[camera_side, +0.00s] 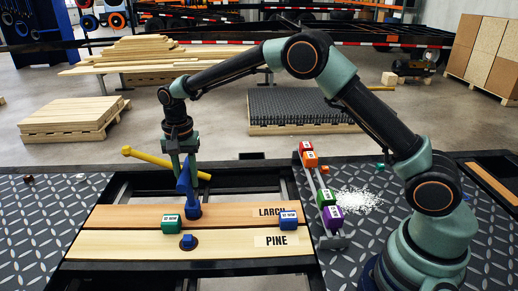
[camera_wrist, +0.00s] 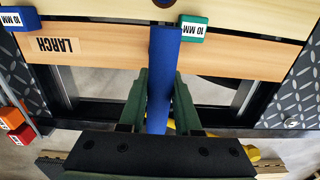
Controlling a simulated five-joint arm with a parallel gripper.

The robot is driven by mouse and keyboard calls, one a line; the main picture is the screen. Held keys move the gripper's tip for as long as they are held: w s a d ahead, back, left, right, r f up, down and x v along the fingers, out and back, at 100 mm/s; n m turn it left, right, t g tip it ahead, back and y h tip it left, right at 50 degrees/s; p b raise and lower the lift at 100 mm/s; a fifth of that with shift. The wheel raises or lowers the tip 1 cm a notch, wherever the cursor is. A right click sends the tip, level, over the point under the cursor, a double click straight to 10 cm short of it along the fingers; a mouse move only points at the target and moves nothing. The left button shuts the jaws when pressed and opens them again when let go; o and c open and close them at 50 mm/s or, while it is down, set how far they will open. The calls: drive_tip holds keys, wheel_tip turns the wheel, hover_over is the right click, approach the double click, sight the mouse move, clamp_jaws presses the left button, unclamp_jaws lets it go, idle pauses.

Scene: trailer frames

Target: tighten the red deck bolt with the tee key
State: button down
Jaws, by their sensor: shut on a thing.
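My gripper (camera_side: 184,160) is shut on a blue tool (camera_side: 184,182), which stands roughly upright with its wide foot on the larch board (camera_side: 240,211). In the wrist view my gripper (camera_wrist: 158,112) has its green fingers on both sides of the blue tool (camera_wrist: 162,70). Whatever is under the tool's foot is hidden. A blue bolt head (camera_side: 188,242) stands on the pine board (camera_side: 130,245). I see no red bolt in either view.
A green block (camera_side: 172,225) and a blue block (camera_side: 289,220) sit on the boards. A rack (camera_side: 318,190) to the right holds red, orange, green and purple blocks. White grains (camera_side: 357,200) lie beside it. Open gaps in the dark frame lie behind the boards.

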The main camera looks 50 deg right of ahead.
drive_tip(key=shift+r, duration=2.5)
